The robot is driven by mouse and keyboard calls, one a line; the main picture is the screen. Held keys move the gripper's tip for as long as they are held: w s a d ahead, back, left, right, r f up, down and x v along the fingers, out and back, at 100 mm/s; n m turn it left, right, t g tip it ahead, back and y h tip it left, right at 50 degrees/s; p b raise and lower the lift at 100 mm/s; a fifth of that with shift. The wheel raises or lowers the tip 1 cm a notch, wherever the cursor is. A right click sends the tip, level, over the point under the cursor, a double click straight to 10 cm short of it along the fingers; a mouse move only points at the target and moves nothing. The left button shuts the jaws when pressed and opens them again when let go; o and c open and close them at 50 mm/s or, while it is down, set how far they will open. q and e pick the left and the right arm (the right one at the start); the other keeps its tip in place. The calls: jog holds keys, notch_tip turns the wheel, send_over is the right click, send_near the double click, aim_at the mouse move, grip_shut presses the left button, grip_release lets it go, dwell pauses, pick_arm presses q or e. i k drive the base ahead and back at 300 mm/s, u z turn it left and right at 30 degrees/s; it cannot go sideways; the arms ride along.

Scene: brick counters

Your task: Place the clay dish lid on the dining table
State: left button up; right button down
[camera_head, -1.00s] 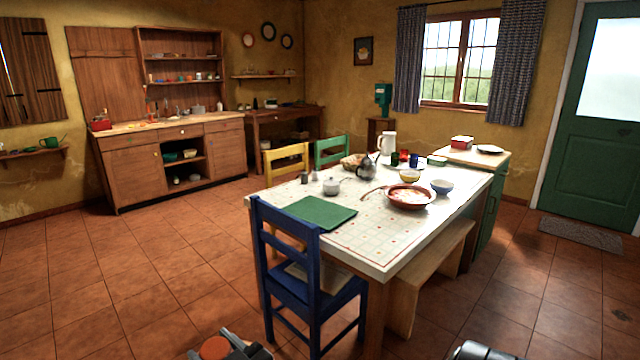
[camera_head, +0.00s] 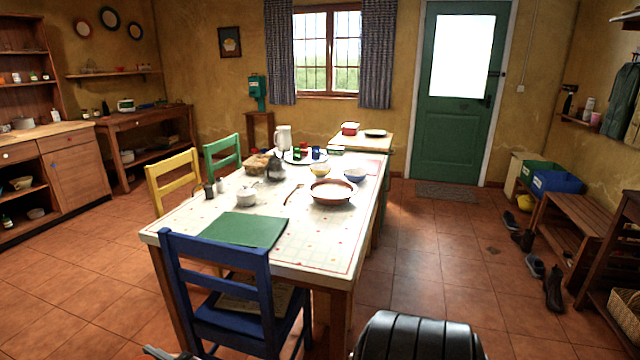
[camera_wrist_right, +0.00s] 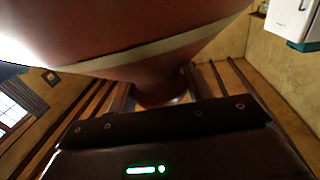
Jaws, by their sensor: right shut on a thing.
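The clay dish lid (camera_wrist_right: 135,35) is a reddish-brown domed piece with a pale band, filling the top of the right wrist view. My right gripper (camera_wrist_right: 160,95) is shut on its narrow knob-like end. Neither the lid nor my right gripper shows in the head view. The dining table (camera_head: 300,232) has a white patterned top and stands ahead in the head view. A reddish clay dish (camera_head: 333,197) with pale contents sits on it, uncovered. My left gripper is not clearly in view.
A blue chair (camera_head: 215,262) stands at the table's near end, by a green mat (camera_head: 245,230).

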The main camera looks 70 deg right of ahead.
aim_at(318, 227)
jog(key=z, duration=0.65)
jog(key=i, duration=0.65)
jog(key=z, duration=0.75)
